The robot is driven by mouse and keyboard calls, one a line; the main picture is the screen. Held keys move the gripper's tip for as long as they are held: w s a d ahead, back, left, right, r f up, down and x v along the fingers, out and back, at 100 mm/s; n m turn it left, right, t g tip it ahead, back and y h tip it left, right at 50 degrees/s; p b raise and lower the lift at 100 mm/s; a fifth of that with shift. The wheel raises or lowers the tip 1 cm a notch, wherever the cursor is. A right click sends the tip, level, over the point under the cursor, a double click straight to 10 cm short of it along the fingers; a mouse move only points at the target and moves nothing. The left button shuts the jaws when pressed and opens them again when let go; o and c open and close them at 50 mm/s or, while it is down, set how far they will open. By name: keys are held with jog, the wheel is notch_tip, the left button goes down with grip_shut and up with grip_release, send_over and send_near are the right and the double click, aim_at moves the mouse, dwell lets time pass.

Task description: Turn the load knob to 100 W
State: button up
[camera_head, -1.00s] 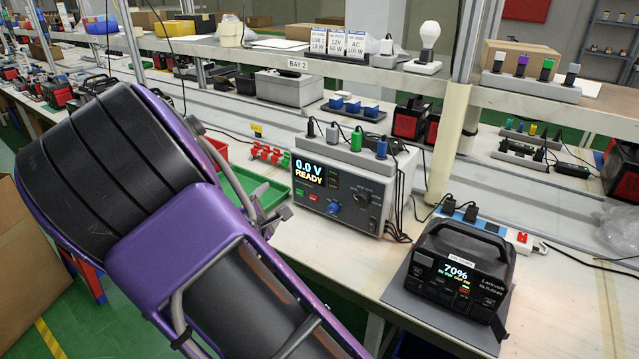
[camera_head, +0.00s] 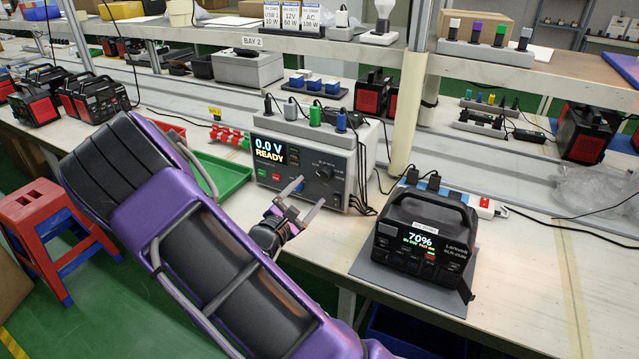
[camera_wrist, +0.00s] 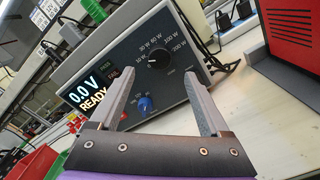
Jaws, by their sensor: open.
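The grey load tester (camera_head: 306,155) stands on the bench, its display reading "0.0 V READY". Its black load knob (camera_head: 325,172) is on the right of the front panel. In the wrist view, the black knob (camera_wrist: 159,60) sits inside a ring of marks from about 10 W to 200 W; its pointer is too small to read surely. A blue knob (camera_wrist: 145,104) is below it, between the fingers in the picture. My gripper (camera_head: 303,189) is open and empty in front of the panel, apart from the black knob. In the wrist view its fingers (camera_wrist: 161,76) frame both knobs.
A black power station (camera_head: 424,241) reading 70% stands on a grey mat to the right. Plugs line the tester's top. A green tray (camera_head: 220,175) and red clamps (camera_head: 229,137) lie left. A shelf (camera_head: 330,58) runs above; bare bench lies between tester and power station.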

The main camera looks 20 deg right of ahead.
aim_at(322, 178)
jog(key=x, duration=0.6)
jog(key=shift+w+d+b, duration=0.25)
jog(key=shift+d+b, duration=0.05)
jog(key=shift+b, duration=0.1)
grip_shut()
